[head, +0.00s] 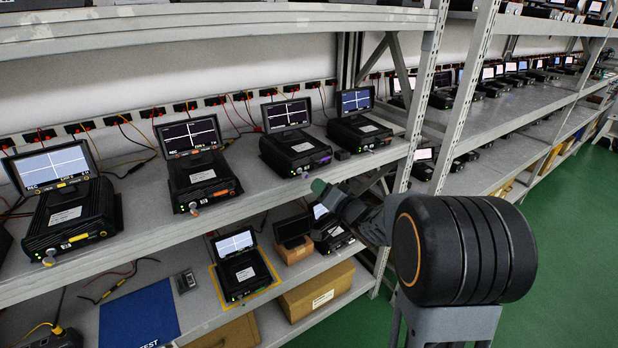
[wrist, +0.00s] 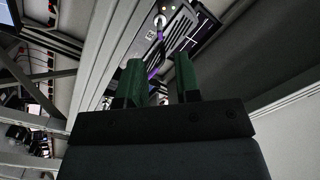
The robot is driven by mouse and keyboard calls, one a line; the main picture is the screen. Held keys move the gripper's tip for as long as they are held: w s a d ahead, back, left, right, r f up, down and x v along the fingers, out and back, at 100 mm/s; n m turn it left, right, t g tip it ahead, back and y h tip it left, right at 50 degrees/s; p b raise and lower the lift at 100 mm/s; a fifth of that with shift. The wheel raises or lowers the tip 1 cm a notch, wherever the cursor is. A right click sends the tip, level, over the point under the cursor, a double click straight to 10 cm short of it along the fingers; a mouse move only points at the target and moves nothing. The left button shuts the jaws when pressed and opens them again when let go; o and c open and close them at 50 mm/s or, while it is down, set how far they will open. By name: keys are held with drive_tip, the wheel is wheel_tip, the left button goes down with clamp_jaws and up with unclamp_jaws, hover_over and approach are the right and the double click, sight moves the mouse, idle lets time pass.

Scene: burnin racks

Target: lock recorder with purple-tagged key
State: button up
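The recorder with the purple label (head: 296,153) stands on the middle shelf with its screen lit. A silver key or lock knob (head: 305,173) shows at its front left. In the wrist view the recorder's front (wrist: 176,16) is at the top, with the round silver lock (wrist: 160,22) and a purple tag (wrist: 153,72) hanging below it. My gripper (head: 318,187) is just in front of the shelf edge, below and near the lock. In the wrist view its two green fingers (wrist: 160,77) are apart, with the purple tag seen between them; no contact is visible.
An orange-labelled recorder (head: 199,178) and a yellow-labelled one (head: 66,212) stand to the left, another recorder (head: 362,127) to the right. The shelf edge and upright post (head: 422,95) are close to my arm. The lower shelf holds recorders, boxes and a blue mat (head: 140,316). Green floor is free at right.

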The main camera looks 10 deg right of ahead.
drive_tip(key=x, duration=0.6)
drive_tip(key=shift+w+a+p, duration=0.1)
drive_tip(key=shift+w+p, duration=0.1)
drive_tip(key=shift+p, duration=0.2)
drive_tip(key=shift+c, duration=0.5)
clamp_jaws()
